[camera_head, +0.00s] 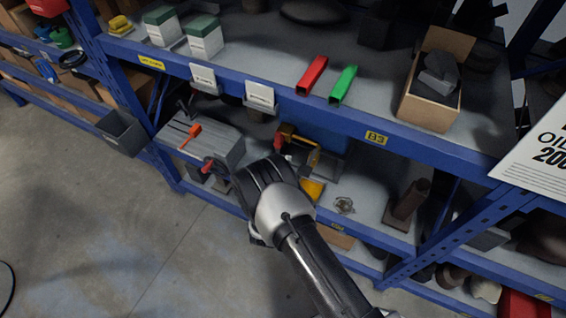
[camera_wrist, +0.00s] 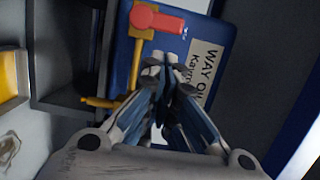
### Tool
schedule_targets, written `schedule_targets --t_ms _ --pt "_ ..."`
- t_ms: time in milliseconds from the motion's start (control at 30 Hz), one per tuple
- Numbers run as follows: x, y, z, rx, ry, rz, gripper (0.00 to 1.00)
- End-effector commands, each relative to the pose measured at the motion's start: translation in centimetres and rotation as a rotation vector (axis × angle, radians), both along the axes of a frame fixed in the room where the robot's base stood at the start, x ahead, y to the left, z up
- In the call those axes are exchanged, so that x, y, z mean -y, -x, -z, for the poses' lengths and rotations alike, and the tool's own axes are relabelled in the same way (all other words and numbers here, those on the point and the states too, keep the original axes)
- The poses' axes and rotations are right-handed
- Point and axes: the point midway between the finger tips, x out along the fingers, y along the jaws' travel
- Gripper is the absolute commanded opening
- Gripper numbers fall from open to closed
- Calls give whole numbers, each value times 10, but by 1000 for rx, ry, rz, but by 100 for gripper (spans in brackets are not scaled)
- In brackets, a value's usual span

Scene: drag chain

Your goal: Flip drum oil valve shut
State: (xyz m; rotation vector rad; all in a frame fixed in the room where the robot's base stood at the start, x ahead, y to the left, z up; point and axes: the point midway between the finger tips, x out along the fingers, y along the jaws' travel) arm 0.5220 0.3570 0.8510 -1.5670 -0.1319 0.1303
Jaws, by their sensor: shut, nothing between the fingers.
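In the wrist view, a blue drum face (camera_wrist: 222,28) carries a label reading "WAY O…" (camera_wrist: 204,66). A red valve lever (camera_wrist: 157,19) lies roughly sideways across the top of a yellow-brass pipe (camera_wrist: 136,62). A lower brass piece (camera_wrist: 100,102) reaches left from the pipe. My gripper (camera_wrist: 168,66) is shut and empty.
In the head view, a blue shelf beam (camera_head: 340,125) runs above my arm. A grey machine block (camera_head: 200,140) with orange and red handles stands left of my gripper. A brown post on a base (camera_head: 410,200) stands to the right. Open floor (camera_head: 120,230) lies at left.

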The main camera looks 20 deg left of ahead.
Motion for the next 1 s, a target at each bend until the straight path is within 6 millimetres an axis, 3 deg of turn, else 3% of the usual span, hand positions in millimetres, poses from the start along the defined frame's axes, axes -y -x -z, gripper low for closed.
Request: schedule_targets --t_ms 200,400,1000 --pt "-6 -42 1 2 -2 3 0" --pt "-10 -64 1 1 -1 2 0" --pt "-12 -65 -1 -2 13 -1 0"
